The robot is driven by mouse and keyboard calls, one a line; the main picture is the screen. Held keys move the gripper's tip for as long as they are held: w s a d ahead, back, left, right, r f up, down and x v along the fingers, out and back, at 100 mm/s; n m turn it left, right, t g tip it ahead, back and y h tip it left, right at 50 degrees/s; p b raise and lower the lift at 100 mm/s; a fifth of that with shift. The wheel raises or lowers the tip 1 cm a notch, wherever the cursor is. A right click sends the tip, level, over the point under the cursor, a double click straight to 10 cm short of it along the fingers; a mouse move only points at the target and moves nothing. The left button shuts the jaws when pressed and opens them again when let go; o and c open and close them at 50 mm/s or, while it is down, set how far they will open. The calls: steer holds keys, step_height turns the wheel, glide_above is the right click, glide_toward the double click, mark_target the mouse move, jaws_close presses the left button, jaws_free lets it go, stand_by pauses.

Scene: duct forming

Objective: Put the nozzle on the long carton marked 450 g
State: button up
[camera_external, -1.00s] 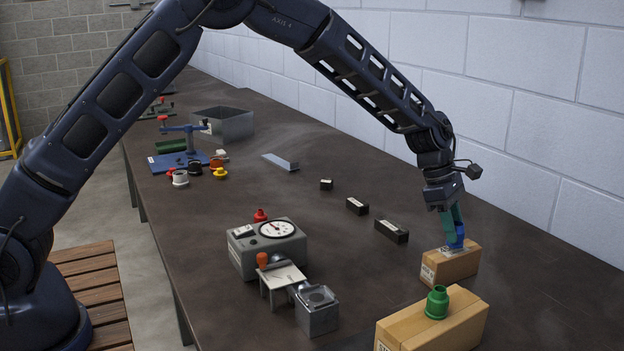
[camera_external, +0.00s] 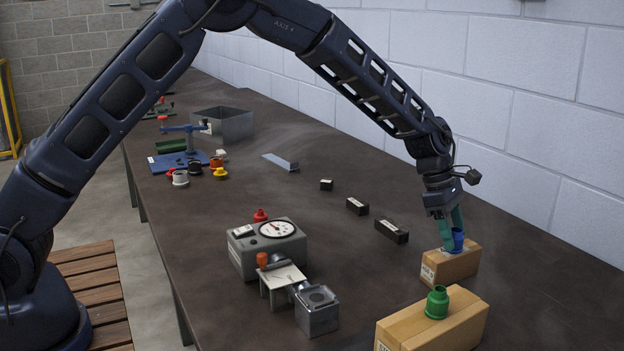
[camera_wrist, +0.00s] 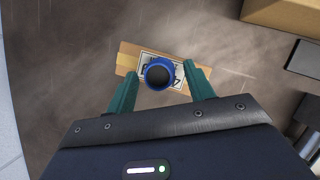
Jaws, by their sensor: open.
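The blue nozzle (camera_external: 456,240) stands upright on top of the rear cardboard carton (camera_external: 450,267) at the right of the bench. In the wrist view the nozzle (camera_wrist: 159,74) sits over a white label on the carton (camera_wrist: 128,60). The label's print is upside down and partly covered, so I cannot read its mark. My gripper (camera_external: 451,230) is open around the nozzle, with a green finger on each side. In the wrist view both fingers stand apart from the nozzle.
A larger carton (camera_external: 440,325) with a green nozzle (camera_external: 437,303) on it stands in front. A grey dial scale (camera_external: 268,248), a small stand and a metal block (camera_external: 317,312) are left of it. Black labelled blocks (camera_external: 391,231) lie behind. The white wall is close on the right.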

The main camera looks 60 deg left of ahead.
steer(key=v, duration=1.2)
steer(key=s+a+r+m, duration=0.4)
steer(key=s+r+m, duration=0.2)
steer(key=s+r, duration=0.65)
steer(key=s+a+r+m+t+y, duration=0.1)
steer(key=s+a+r+m, duration=0.2)
steer(key=s, duration=0.7)
steer(key=s+a+r+m+y, duration=0.15)
steer(key=s+m, duration=0.25)
steer(key=s, duration=0.6)
steer(key=s+a+r+m+t, duration=0.1)
steer(key=s+r+m, duration=0.25)
steer(key=s, duration=0.65)
steer(key=s+a+f+m, duration=0.1)
steer(key=s+f+m, duration=0.1)
steer(key=s, duration=0.5)
steer(key=s+a+f+m+y, duration=0.1)
steer(key=s+f+m, duration=0.1)
steer(key=s+m, duration=0.2)
steer(key=s, duration=0.3)
steer(key=shift+s+a+f+m+t, duration=0.3)
steer(key=shift+s+a+f+m, duration=0.05)
steer(key=shift+s+f, duration=0.05)
steer(key=shift+y, duration=0.25)
